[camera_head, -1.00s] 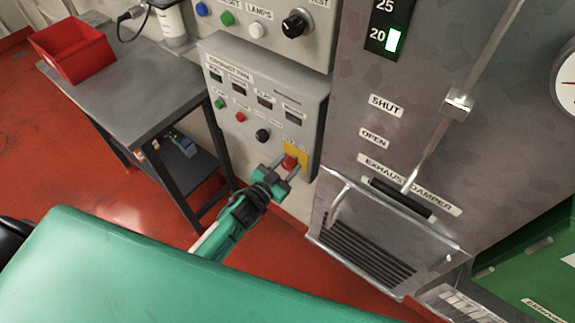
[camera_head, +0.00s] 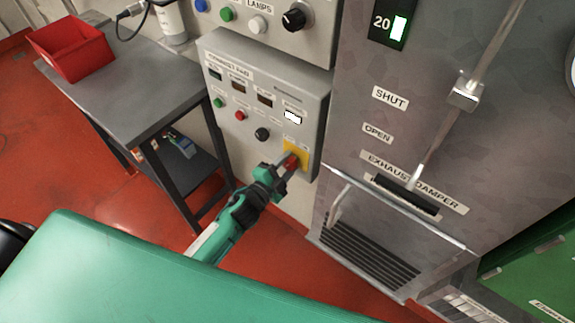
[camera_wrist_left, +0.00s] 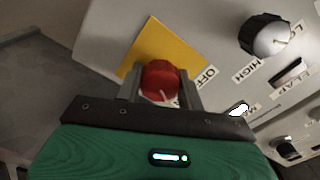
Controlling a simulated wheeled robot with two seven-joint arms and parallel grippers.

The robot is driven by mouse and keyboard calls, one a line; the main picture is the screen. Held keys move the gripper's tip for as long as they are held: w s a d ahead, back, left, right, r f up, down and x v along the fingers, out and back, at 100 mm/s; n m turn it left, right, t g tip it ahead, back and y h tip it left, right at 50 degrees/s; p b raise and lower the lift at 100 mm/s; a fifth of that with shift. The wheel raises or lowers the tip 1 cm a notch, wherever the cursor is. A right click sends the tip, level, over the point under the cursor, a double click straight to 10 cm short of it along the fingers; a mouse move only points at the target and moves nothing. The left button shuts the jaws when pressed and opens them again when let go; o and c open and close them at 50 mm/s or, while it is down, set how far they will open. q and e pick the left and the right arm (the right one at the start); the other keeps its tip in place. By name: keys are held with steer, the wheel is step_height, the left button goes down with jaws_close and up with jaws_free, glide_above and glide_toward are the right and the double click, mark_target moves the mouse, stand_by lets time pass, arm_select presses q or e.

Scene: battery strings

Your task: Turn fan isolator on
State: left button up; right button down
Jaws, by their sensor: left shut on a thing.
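The fan isolator is a red rotary knob (camera_head: 291,161) on a yellow plate (camera_head: 303,150), low on the right of the grey exhaust fan panel (camera_head: 264,70). My left gripper (camera_head: 287,167) is shut on the knob. In the left wrist view the knob (camera_wrist_left: 160,80) sits between the two fingers, with a short pale mark near its lower edge. An OFF label (camera_wrist_left: 206,77) shows right of the yellow plate (camera_wrist_left: 183,45). A small window (camera_head: 292,117) above the isolator is lit white. My right gripper is not in view.
A black knob (camera_head: 262,134) sits left of the isolator. The damper cabinet (camera_head: 350,130) with its long lever (camera_head: 440,135) stands close on the right. A dark table (camera_head: 130,90) with a red bin (camera_head: 70,48) stands on the left.

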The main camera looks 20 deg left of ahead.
arm_select(q)
steer(key=shift+f+m+b, duration=0.1)
steer(key=shift+m+b, duration=0.2)
steer(key=shift+m, duration=1)
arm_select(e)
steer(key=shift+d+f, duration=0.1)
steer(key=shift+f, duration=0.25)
arm_select(q)
steer(key=shift+m, duration=0.3)
steer(key=o, duration=1)
steer(key=shift+b+v, duration=1.55)
steer(key=shift+v, duration=5.35)
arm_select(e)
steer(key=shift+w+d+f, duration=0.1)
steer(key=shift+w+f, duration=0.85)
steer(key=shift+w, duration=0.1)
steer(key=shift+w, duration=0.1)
